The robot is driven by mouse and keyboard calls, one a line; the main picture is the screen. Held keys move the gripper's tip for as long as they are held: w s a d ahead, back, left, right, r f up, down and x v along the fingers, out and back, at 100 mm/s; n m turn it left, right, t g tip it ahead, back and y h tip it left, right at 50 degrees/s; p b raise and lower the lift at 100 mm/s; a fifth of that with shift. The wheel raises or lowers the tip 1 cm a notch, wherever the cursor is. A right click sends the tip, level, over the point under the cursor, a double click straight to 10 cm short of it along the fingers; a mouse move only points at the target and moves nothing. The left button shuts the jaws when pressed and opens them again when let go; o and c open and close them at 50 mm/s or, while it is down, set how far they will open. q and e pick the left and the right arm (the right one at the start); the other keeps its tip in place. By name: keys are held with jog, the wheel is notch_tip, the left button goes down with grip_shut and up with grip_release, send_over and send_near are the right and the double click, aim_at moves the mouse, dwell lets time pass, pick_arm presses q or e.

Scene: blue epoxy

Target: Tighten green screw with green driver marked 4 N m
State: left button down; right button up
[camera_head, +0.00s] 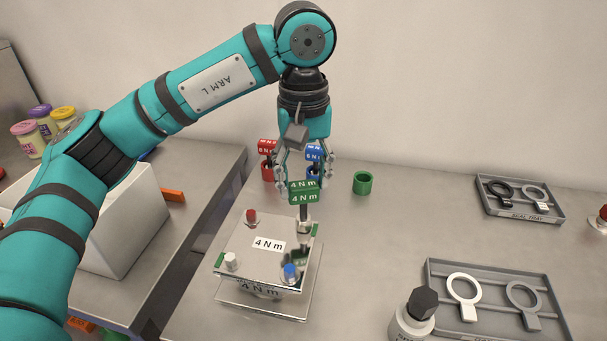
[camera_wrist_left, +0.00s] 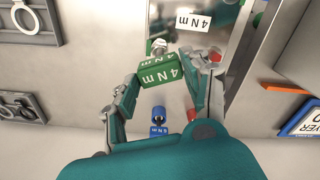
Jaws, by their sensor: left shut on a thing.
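My left gripper (camera_head: 304,172) is shut on the green driver (camera_head: 304,193), marked 4 N m, and holds it upright. The driver's shaft points down and its silver tip is at the back right corner of the shiny plate (camera_head: 248,251), labelled 4 N m. No green screw head can be made out under the tip. In the left wrist view the green driver (camera_wrist_left: 158,72) sits between the fingers, with the plate (camera_wrist_left: 222,35) beyond it. My right gripper is not in view.
Behind stand a red driver (camera_head: 267,147), a blue driver (camera_head: 314,153) and an empty green holder (camera_head: 363,183). The seal tray (camera_head: 516,215), another grey tray (camera_head: 433,268) and a dark-capped bottle (camera_head: 412,322) are to the right. The table between plate and trays is clear.

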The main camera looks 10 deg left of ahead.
pick_arm(q)
jog(key=shift+r+p, duration=2.9)
jog(key=shift+r, duration=1.15)
jog(key=shift+f, duration=0.1)
